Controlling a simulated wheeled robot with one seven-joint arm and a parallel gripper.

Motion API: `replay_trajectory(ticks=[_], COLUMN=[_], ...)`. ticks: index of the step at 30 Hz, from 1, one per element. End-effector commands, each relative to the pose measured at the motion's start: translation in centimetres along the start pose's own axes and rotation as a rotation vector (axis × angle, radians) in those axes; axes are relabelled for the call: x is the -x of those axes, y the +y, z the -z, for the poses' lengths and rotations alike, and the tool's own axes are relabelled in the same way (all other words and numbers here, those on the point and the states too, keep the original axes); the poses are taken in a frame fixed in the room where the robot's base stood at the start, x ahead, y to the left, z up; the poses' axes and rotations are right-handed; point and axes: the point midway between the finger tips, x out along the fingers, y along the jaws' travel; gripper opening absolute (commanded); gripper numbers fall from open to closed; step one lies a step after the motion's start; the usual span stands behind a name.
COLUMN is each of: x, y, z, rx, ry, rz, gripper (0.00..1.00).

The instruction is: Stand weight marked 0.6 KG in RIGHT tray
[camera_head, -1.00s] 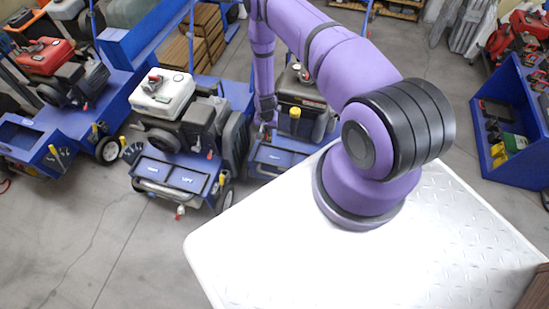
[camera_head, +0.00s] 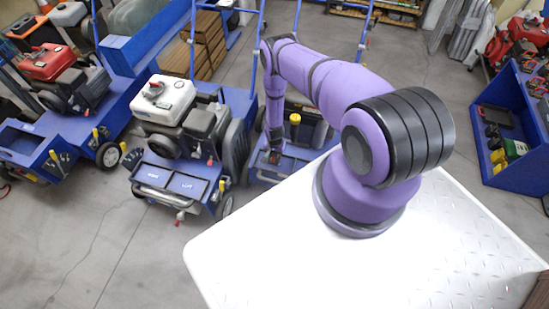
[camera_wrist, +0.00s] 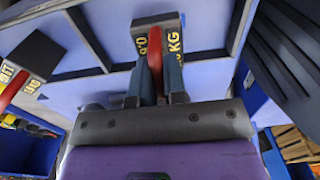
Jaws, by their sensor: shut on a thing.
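My gripper (camera_wrist: 155,82) is shut on the red handle of a dark weight (camera_wrist: 142,22) with yellow markings, seen at the top middle of the wrist view. The markings show a number and KG, turned sideways; the number is partly hidden by the handle and fingers. Below the weight is a pale blue tray area (camera_wrist: 205,68) split by dark dividers. I cannot tell if the weight touches its floor. In the head view my gripper (camera_head: 275,155) is small, at the front of the right-hand blue machine. The labels of its trays are hidden.
A second dark weight (camera_wrist: 32,62) with a red handle stands left in the wrist view, its marking hard to read. A black ribbed part (camera_wrist: 290,50) is close at right. In the head view, a blue machine with a white tank (camera_head: 165,100) stands beside the gripper.

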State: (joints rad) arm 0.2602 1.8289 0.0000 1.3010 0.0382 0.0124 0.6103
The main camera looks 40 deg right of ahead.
Motion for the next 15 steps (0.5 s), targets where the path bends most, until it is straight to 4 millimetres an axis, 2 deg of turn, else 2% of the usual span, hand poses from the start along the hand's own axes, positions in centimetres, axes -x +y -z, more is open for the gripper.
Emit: replay_trajectory(ticks=[6, 15], x=[-2.7, -3.5], y=[0.0, 0.0], z=[0.0, 0.0], rx=[0.001, 0.000], ry=[0.000, 0.001], rz=[0.000, 0.000], gripper=[0.00, 0.00])
